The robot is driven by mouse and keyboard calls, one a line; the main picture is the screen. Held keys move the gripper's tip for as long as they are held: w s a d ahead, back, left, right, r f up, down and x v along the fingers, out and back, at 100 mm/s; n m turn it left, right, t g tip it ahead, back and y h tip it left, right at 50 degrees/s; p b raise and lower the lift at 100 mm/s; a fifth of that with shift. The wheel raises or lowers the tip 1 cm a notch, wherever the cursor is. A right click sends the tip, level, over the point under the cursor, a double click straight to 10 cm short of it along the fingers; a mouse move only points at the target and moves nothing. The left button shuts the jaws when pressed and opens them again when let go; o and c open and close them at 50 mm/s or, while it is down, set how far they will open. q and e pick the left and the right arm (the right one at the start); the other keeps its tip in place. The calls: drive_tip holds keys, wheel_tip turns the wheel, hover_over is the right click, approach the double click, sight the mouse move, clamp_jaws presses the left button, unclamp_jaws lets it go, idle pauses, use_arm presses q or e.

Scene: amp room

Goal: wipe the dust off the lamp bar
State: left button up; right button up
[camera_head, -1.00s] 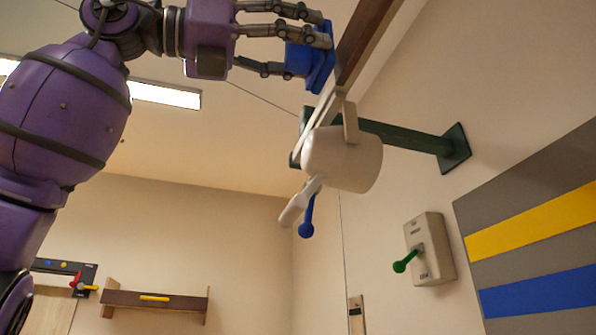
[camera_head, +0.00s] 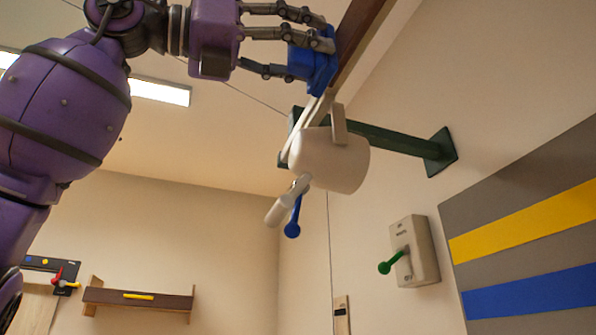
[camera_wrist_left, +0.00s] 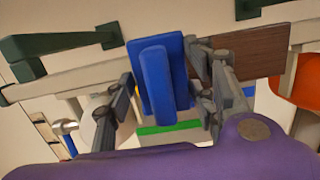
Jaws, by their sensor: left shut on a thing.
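The lamp bar (camera_head: 362,38) runs from the top of the head view down toward a white lamp (camera_head: 335,162). Its upper stretch is brown and its lower stretch is pale. In the left wrist view the brown stretch (camera_wrist_left: 258,52) is right of the pad and the pale stretch (camera_wrist_left: 70,82) is left. I cannot tell whether the brown is dust. My left gripper (camera_head: 312,50) is shut on a blue pad (camera_head: 318,72), which also shows between the fingers in the left wrist view (camera_wrist_left: 158,80). The pad is at the bar's edge; contact is unclear. My right gripper is out of view.
A dark green bracket (camera_head: 395,140) joins the wall beside the lamp. A blue-knobbed lever (camera_head: 292,229) hangs below the lamp. A wall box (camera_head: 414,252) with a green-knobbed lever and a striped panel (camera_head: 530,220) are at the right. A shelf (camera_head: 138,298) is far left.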

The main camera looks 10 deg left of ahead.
use_arm(q)
drive_tip(key=shift+s+d, duration=0.6)
drive_tip(key=shift+s, duration=0.3)
drive_tip(key=shift+s+d, duration=0.55)
drive_tip(key=shift+s, duration=0.3)
drive_tip(key=shift+w, duration=0.1)
drive_tip(key=shift+w+a, duration=0.55)
drive_tip(key=shift+w, duration=0.35)
drive_tip(key=shift+w+a, duration=0.5)
drive_tip(key=shift+w, duration=0.35)
drive_tip(key=shift+s+a, duration=0.1)
drive_tip(key=shift+a, duration=0.05)
drive_tip(key=shift+r+v, duration=0.2)
drive_tip(key=shift+v, duration=1.15)
drive_tip(key=shift+r+v, duration=0.2)
drive_tip(key=shift+v, duration=1.2)
drive_tip(key=shift+s, duration=0.1)
drive_tip(key=v, duration=0.3)
drive_tip(key=shift+r, duration=0.25)
